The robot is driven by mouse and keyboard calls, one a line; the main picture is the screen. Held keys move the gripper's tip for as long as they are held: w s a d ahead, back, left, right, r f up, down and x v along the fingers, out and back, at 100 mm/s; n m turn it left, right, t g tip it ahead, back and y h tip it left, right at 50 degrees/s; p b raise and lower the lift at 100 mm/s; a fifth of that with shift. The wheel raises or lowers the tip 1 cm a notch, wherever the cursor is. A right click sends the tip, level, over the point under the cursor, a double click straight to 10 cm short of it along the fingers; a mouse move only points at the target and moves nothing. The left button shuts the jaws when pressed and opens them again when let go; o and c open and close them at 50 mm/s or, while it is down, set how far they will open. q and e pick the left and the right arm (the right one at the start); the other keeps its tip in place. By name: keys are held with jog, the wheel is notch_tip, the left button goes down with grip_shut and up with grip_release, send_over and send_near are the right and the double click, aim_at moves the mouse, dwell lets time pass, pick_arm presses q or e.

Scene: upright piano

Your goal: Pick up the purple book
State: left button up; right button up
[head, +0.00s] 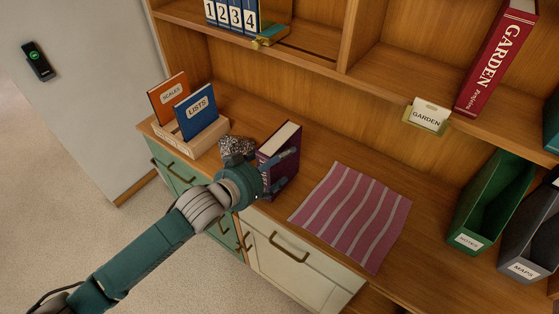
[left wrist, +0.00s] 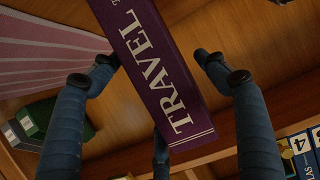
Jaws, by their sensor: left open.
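The purple book (head: 267,150) stands upright on the wooden counter, left of the striped cloth. In the left wrist view its spine, lettered TRAVEL (left wrist: 155,72), runs between my fingers. My left gripper (head: 284,168) is at the book's near side and partly covers its lower part in the head view. In the left wrist view the fingers of my left gripper (left wrist: 160,64) are spread, one on each side of the spine, with visible gaps. A third finger shows below, partly hidden by the book. My right gripper is not in view.
A grey speckled lump (head: 236,146) stands just left of the book. A wooden box (head: 205,138) with an orange and a blue book is further left. The striped cloth (head: 352,215) lies flat to the right. A green holder (head: 490,200) stands beyond it. Shelves overhang behind.

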pick_arm(q)
jog(key=shift+f+x, duration=0.2)
jog(key=shift+x, duration=1.75)
jog(key=shift+s+a, duration=0.1)
jog(key=shift+a, duration=0.05)
jog(key=c, duration=1.8)
jog(key=shift+r, duration=0.2)
grip_shut()
